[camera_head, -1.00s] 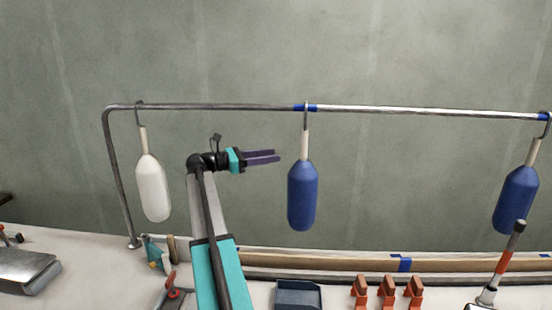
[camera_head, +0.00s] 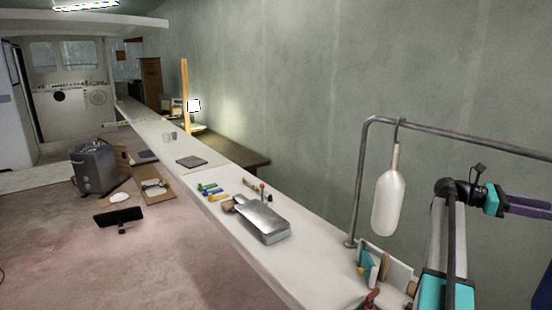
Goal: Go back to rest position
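My gripper (camera_head: 526,206) is at the right edge of the head view. Its two purple fingers point right, with a narrow gap between them, and their tips are cut off by the picture edge. I see nothing held between the visible parts of the fingers. My arm rises from the bottom right corner to the gripper. A white fender (camera_head: 388,204) hangs from the rail left of the gripper, apart from it.
The metal rail (camera_head: 360,180) stands close beside and above my arm. A long white counter (camera_head: 262,262) runs to the far left, bearing a metal case (camera_head: 262,222) and coloured tools. A toaster-like metal box (camera_head: 97,167) stands on the brown surface at left. Open air lies above the counter.

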